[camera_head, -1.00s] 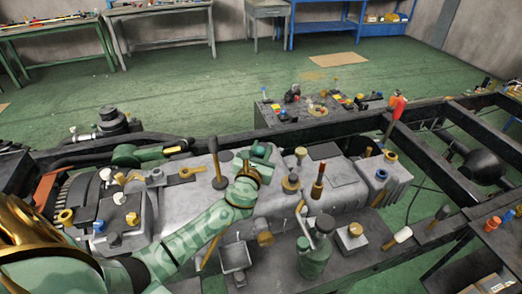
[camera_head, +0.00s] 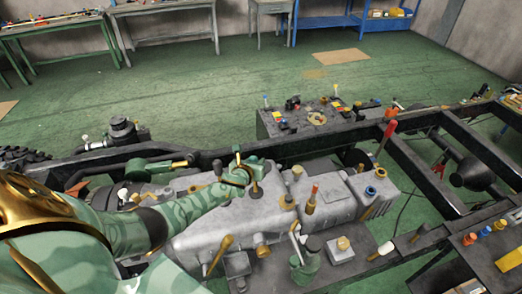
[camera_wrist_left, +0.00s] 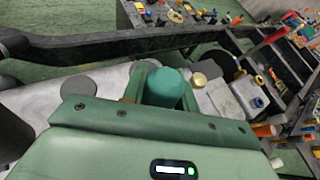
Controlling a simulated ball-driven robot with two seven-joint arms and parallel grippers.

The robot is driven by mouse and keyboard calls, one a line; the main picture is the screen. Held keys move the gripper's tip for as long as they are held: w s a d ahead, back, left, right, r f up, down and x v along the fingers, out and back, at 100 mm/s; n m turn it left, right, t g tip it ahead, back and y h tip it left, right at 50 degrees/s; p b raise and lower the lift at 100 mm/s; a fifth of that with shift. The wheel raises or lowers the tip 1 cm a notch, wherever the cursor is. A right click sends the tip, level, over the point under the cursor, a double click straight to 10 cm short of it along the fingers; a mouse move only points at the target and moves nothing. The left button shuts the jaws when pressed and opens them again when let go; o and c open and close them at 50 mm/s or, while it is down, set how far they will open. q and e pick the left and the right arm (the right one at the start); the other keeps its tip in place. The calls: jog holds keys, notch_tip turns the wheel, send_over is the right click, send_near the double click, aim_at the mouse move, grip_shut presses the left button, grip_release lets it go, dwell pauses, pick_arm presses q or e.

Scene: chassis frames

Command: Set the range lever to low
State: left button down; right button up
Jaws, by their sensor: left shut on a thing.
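My left gripper (camera_head: 258,172) reaches in from the left over the grey gearbox housing (camera_head: 210,240). Its green fingers are shut on a teal knob (camera_wrist_left: 164,88), seen between them in the left wrist view. The knob appears to top a lever; its shaft is hidden, and I cannot read whether it stands at low. My right gripper is not in view.
A brown-handled lever (camera_head: 311,200) and a red-handled tool (camera_head: 387,135) stand to the right. The dark chassis rail (camera_head: 320,132) runs behind the housing. The green floor beyond is mostly clear.

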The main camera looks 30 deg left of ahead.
pick_arm(q)
jog(key=shift+w+a+p, duration=0.3)
jog(key=shift+a+p, duration=0.15)
jog(key=shift+p, duration=0.15)
jog(key=shift+w+a+f+n+g+h+p, duration=0.1)
jog(key=shift+a+f+n+g+h+p, duration=0.05)
jog(key=shift+f+n+g+h+p, duration=0.2)
jog(key=shift+r, duration=0.1)
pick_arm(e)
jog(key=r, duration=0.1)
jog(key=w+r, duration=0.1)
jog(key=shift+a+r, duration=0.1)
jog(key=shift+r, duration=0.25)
pick_arm(q)
jog(key=c, duration=1.3)
grip_release()
jog(key=shift+o, duration=1)
jog(key=shift+w, duration=0.1)
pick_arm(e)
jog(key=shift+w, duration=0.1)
